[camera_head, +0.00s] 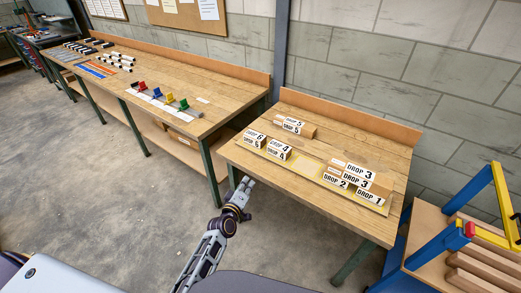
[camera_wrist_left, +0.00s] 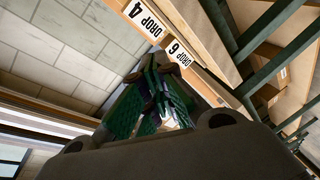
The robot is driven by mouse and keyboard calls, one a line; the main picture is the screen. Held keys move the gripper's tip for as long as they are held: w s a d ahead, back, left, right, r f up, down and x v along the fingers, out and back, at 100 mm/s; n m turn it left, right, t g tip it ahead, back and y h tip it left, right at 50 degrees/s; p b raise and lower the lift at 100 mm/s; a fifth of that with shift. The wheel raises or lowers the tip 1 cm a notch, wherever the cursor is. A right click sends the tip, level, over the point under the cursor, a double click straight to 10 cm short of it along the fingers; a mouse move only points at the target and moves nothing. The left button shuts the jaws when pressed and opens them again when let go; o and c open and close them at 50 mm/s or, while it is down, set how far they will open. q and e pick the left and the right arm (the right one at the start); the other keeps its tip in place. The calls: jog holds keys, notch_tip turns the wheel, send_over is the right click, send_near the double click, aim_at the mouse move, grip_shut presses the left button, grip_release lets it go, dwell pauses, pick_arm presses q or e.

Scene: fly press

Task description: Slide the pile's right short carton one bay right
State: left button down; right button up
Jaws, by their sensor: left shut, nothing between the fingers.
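Stacked cartons form a pile on the right of the near bench. The upper carton (camera_head: 357,171) reads DROP 3, and lower cartons read DROP 2 (camera_head: 336,181) and DROP 1 (camera_head: 370,197). Which lower carton is the short right one is partly hidden by the crowding. My left gripper (camera_head: 246,184) is shut and empty, off the bench's front left edge, well left of the pile. In the left wrist view its green fingers (camera_wrist_left: 158,100) are together, with labels DROP 4 (camera_wrist_left: 143,20) and DROP 6 (camera_wrist_left: 179,53) beyond. My right gripper is not in view.
Cartons marked DROP 4 (camera_head: 279,149) and DROP 6 (camera_head: 254,139) stand left on the bench (camera_head: 240,156), with DROP 5 cartons (camera_head: 295,126) behind. A blue and yellow rack (camera_head: 478,205) stands at right.

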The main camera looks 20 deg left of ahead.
pick_arm(q)
notch_tip(320, 180, up, 7)
jog(key=a+n+t, duration=0.1)
jog(key=n, duration=0.4)
jog(key=shift+w+a+f+n+t+y, duration=0.2)
jog(key=shift+w+n+t+y, duration=0.1)
jog(key=shift+w+t+y, duration=0.1)
jog(key=shift+r+n, duration=0.15)
jog(key=shift+n, duration=0.15)
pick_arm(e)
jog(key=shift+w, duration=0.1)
